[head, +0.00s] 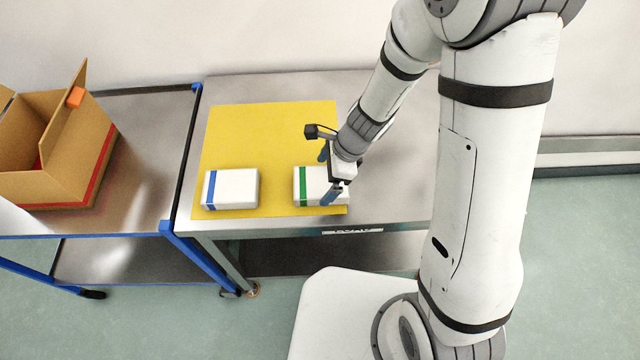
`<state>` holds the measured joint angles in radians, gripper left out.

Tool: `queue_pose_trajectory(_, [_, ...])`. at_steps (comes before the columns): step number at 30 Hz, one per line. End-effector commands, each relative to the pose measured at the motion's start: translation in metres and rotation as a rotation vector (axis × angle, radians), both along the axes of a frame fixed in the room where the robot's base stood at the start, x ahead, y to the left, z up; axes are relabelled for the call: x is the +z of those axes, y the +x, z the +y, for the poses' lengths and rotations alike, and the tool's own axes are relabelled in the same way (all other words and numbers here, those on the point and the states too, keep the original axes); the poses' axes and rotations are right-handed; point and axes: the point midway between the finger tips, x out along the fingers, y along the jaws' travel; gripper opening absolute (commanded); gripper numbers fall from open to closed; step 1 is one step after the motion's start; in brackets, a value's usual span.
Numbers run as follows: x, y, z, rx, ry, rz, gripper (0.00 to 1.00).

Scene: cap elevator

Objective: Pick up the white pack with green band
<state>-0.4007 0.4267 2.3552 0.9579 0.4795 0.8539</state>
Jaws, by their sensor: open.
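The white pack with green band (312,187) lies flat near the front right corner of the yellow mat (272,140). Its green band is toward its left end. My gripper (327,178) is at the right part of this pack, with its blue fingertips apart, one toward the back edge and one at the front edge. The gripper is open and hides part of the pack's right side. Whether the fingers touch the pack cannot be told.
A white pack with a blue band (232,189) lies on the mat to the left. The mat is on a grey metal table (405,205). A blue-framed cart (150,130) stands at the left with an open cardboard box (50,150). The mat's back half is clear.

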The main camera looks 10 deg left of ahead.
Motion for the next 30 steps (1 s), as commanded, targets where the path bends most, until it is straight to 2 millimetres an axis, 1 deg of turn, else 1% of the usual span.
queue_pose_trajectory(1, [-0.01, 0.0, 0.002, 0.002, -0.002, 0.003, 1.0])
queue_pose_trajectory(3, [-0.021, 0.0, 0.006, 0.002, -0.002, 0.003, 1.0])
queue_pose_trajectory(6, [-0.03, -0.001, 0.011, 0.003, 0.0, 0.001, 1.0])
queue_pose_trajectory(9, [-0.034, -0.001, 0.012, 0.002, -0.001, 0.0, 1.0])
queue_pose_trajectory(15, [-0.033, -0.001, 0.013, 0.003, 0.0, -0.001, 1.0])
queue_pose_trajectory(17, [-0.033, -0.001, 0.013, 0.003, 0.0, -0.001, 0.96])
queue_pose_trajectory(30, [-0.033, -0.001, 0.013, 0.004, 0.0, -0.001, 0.6])
